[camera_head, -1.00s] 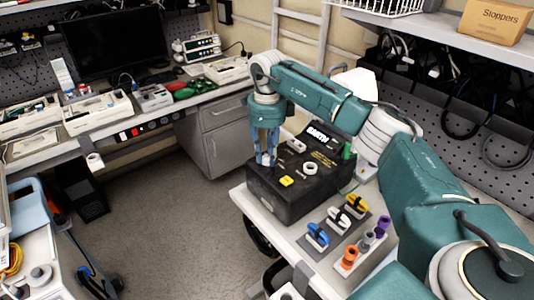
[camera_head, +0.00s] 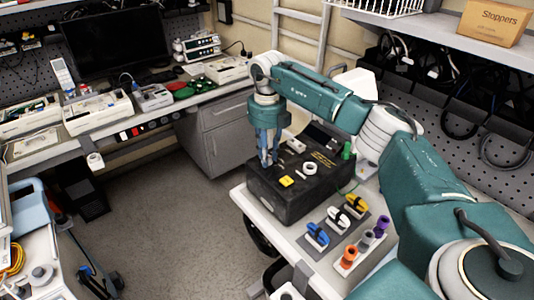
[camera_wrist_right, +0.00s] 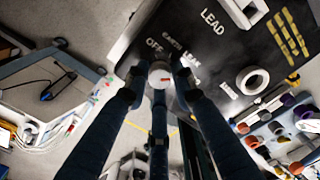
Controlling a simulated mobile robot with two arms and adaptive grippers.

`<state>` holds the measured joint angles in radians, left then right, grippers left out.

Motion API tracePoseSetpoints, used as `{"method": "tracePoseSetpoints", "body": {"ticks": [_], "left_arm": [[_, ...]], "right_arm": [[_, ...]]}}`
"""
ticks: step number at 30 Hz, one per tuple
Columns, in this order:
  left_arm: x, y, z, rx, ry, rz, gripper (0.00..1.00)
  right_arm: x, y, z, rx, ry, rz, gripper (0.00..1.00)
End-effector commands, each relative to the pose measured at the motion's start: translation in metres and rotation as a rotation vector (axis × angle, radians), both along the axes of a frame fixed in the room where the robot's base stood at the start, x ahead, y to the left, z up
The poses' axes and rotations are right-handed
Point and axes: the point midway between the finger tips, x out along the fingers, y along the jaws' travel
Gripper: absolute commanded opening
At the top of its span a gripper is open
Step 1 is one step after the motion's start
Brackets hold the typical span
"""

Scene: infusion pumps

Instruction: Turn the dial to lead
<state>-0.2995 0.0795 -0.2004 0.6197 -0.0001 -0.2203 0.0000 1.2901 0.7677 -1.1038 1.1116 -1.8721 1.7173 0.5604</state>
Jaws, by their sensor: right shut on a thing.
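The black tester box (camera_head: 285,208) stands on the bench, with a yellow button (camera_head: 286,181) and a round white socket (camera_head: 310,168) on top. My right gripper (camera_head: 269,160) points down at the box's left rear. In the wrist view, the right gripper (camera_wrist_right: 158,85) is shut around the white dial (camera_wrist_right: 160,72), which bears a red mark running roughly left to right. Beside the dial are the labels OFF (camera_wrist_right: 153,43), EARTH (camera_wrist_right: 172,43) and a small LEAD (camera_wrist_right: 191,61). A larger LEAD (camera_wrist_right: 212,22) stands farther up. The fingers hide the dial in the head view. My left gripper is not seen.
In front of the box lie grey plates with blue, white and yellow clips (camera_head: 317,236) and orange, grey and purple plugs (camera_head: 347,257). Open floor (camera_head: 175,225) lies to the left.

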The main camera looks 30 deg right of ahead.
Motion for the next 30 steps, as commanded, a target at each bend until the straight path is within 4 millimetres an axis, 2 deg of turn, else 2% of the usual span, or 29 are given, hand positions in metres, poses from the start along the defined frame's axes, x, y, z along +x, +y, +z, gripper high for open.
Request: {"method": "tracePoseSetpoints", "body": {"ticks": [6,15,30], "left_arm": [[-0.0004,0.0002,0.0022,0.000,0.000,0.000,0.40],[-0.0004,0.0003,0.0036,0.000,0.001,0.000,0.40],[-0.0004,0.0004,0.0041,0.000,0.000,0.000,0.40]], "right_arm": [[0.0015,-0.0009,0.0025,-0.001,-0.006,-0.184,0.00],[0.0016,-0.0010,0.0024,-0.001,-0.006,-0.361,0.00],[0.0017,-0.0009,0.0023,0.000,-0.006,-0.440,0.00]]}}
